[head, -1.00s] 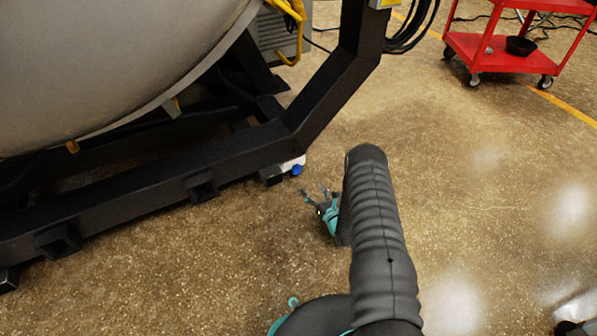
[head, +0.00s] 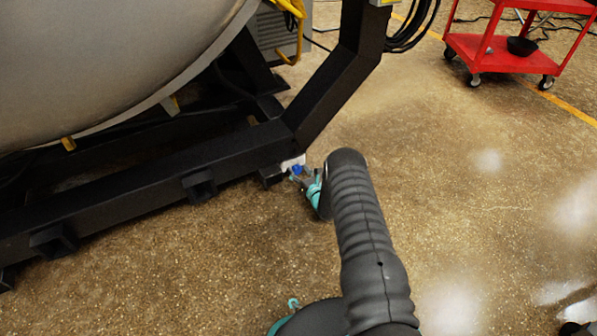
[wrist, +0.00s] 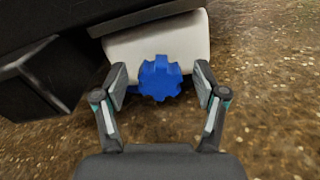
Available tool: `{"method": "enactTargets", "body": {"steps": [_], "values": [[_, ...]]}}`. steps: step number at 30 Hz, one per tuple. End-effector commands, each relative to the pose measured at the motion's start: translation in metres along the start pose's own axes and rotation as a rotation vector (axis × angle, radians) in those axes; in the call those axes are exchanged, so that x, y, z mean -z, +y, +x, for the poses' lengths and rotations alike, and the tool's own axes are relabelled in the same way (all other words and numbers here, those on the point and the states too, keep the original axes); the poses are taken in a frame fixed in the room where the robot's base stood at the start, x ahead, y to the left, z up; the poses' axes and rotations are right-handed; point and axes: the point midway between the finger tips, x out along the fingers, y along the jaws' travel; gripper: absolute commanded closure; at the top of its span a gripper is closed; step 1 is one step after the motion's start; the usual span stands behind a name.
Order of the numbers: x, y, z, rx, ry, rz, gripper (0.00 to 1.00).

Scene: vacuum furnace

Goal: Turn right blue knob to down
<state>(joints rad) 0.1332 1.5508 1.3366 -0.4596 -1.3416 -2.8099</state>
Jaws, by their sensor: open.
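The blue knob (wrist: 160,78) sits on the face of a white box (wrist: 188,36) in the wrist view. It has a lobed, gear-like rim, and I see no pointer mark on it. In the head view the knob (head: 297,169) is small, at the low corner of the black frame. My gripper (wrist: 161,88) is open, with one finger on each side of the knob. A gap shows between each fingertip and the knob's rim. In the head view my gripper (head: 302,179) is at the knob, and my arm hides part of the area.
The black frame (head: 240,150) carries a large grey cylinder (head: 100,60). A black block (wrist: 50,78) stands left of the white box. A red cart (head: 510,55) is far off at the upper right. The speckled floor is clear to the right.

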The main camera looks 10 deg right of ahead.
Motion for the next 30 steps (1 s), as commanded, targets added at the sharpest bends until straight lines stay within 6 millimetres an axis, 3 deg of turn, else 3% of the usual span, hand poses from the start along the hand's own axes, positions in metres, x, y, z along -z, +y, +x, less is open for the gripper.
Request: {"method": "enactTargets", "body": {"steps": [3, 4, 9, 11, 21, 30], "values": [[0.0001, 0.0002, -0.0002, 0.0, 0.0, 0.0, 0.29], [0.0001, 0.0002, -0.0002, 0.0, 0.0, 0.0, 0.34], [0.0001, 0.0003, -0.0003, -0.001, 0.0, 0.0, 0.76], [0.0001, 0.0003, -0.0002, -0.001, 0.0, 0.0, 0.89], [0.0001, 0.0001, -0.0002, -0.001, 0.0, 0.042, 0.89], [0.0001, -0.001, -0.0001, -0.001, 0.0, 0.234, 0.89]]}}
